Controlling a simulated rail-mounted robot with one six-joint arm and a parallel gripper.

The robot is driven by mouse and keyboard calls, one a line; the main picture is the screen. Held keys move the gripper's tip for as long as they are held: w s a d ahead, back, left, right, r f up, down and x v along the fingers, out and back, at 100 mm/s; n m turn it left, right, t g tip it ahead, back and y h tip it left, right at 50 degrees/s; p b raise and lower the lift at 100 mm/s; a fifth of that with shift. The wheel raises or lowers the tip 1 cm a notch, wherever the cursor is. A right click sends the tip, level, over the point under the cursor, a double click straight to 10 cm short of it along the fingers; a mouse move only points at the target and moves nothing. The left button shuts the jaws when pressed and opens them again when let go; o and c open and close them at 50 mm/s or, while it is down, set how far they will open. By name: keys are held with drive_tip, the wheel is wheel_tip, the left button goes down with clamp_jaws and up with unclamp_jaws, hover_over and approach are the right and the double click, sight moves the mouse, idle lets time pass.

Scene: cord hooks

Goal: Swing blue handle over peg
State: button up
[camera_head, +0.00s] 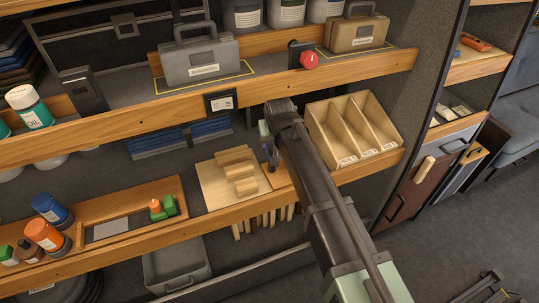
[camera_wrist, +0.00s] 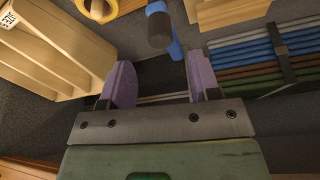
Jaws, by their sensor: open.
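My gripper (camera_head: 270,152) is at the middle shelf, left of the divided wooden tray, partly hidden by my arm in the head view. In the wrist view its two purple fingers (camera_wrist: 160,72) stand apart with nothing between them. A blue handle-like piece (camera_wrist: 176,48) shows just beyond the fingertips, near the top centre. A dark rounded cylinder (camera_wrist: 160,30) overlaps it. I cannot tell whether this cylinder is the peg or part of the handle, or whether the two touch. In the head view I cannot make out the handle or the peg clearly.
The divided wooden tray (camera_head: 318,118) stands close right of my gripper. Wooden steps (camera_head: 238,178) on a board lie to the left. A strapped stack (camera_wrist: 270,58) shows right of the fingers in the wrist view. The upper shelf edge (camera_head: 130,118) carries cases and a red knob (camera_head: 309,60).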

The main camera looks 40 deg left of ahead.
sight(272, 147)
drive_tip(key=b+x, duration=0.4)
drive_tip(key=x, duration=0.2)
drive_tip(key=shift+f, duration=0.3)
drive_tip(key=shift+r, duration=0.1)
clamp_jaws()
